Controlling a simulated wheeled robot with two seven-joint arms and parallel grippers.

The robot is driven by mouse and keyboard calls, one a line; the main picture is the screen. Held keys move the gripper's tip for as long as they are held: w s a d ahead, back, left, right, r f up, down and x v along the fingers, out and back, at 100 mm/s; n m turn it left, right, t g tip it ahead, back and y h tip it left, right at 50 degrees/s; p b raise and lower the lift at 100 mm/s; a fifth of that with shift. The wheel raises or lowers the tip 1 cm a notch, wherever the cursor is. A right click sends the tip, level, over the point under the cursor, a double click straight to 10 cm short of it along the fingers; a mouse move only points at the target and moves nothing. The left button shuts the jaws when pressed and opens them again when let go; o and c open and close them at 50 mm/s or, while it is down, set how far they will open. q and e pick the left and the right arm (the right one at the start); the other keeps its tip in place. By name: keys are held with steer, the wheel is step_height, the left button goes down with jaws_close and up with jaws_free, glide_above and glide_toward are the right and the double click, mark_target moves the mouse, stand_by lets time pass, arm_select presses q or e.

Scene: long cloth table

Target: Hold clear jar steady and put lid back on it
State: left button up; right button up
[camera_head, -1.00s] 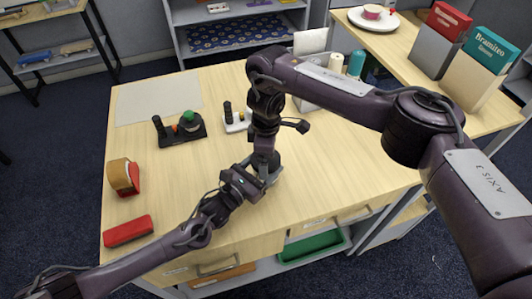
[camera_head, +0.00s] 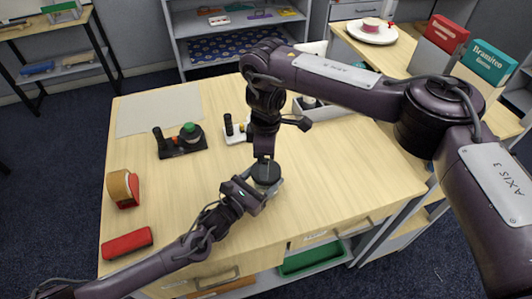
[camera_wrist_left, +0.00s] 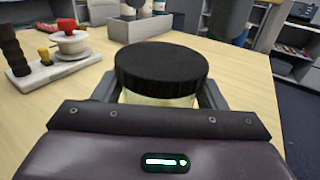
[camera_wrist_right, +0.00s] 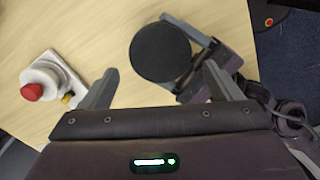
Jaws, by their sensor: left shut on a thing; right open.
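The clear jar (camera_wrist_left: 158,100) stands upright on the table with its pale glassy body between my left fingers. The black lid (camera_wrist_left: 160,66) sits level on its top; it also shows in the head view (camera_head: 266,172) and the right wrist view (camera_wrist_right: 160,52). My left gripper (camera_head: 264,188) is shut on the jar from the front left. My right gripper (camera_head: 263,155) is open and empty above the lid, pointing down. In the right wrist view its fingers (camera_wrist_right: 160,78) are apart and clear of the lid. Whether the lid is screwed tight cannot be told.
A black stand with a green-topped piece (camera_head: 186,138) and a white stand with a red-knobbed piece (camera_wrist_right: 38,82) are on the table. A red-and-tan block (camera_head: 123,188) and a red case (camera_head: 127,243) lie at left. A grey bin (camera_head: 315,108) stands behind. The table's right side is clear.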

steer(key=n, duration=0.4)
steer(key=r+n, duration=0.1)
steer(key=n, duration=0.2)
steer(key=shift+w+a, duration=0.1)
steer(key=shift+a, duration=0.25)
steer(key=n, duration=0.3)
steer(key=r+n, duration=0.1)
steer(key=n, duration=0.3)
steer(key=shift+a, duration=0.1)
steer(key=n, duration=0.7)
steer(key=shift+r, duration=0.35)
steer(key=n, duration=0.4)
steer(key=d+n, duration=0.1)
steer(key=n, duration=0.1)
steer(key=shift+r, duration=0.3)
steer(key=shift+f, duration=0.15)
steer(key=shift+f, duration=3.85)
